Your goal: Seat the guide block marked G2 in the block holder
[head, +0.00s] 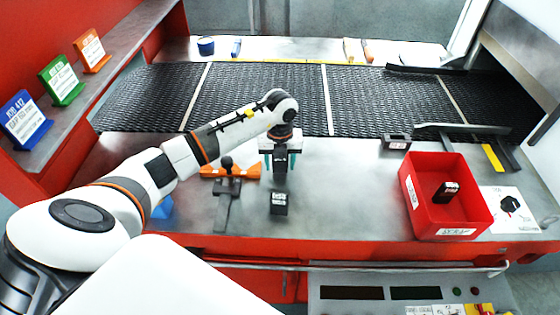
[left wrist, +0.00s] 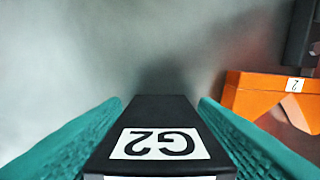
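The black guide block marked G2 (left wrist: 160,125) stands between the teal fingers of my left gripper (head: 281,168) in the left wrist view, its label upside down. Narrow gaps show between the block and both fingers, so the gripper looks open around it. In the head view the gripper points down at the table just right of an orange fixture (head: 247,171). That fixture, with a label reading 2 and a notched edge, also shows in the left wrist view (left wrist: 245,98). A dark clamp-like part with a knob (head: 227,163) stands at it. My right gripper is not in view.
Another black labelled block (head: 279,203) stands nearer me. A red bin (head: 425,209) at the right holds a black block (head: 446,191). A black labelled piece (head: 397,142) sits behind it. The dark mesh belt (head: 260,100) runs across the back. Table between gripper and bin is clear.

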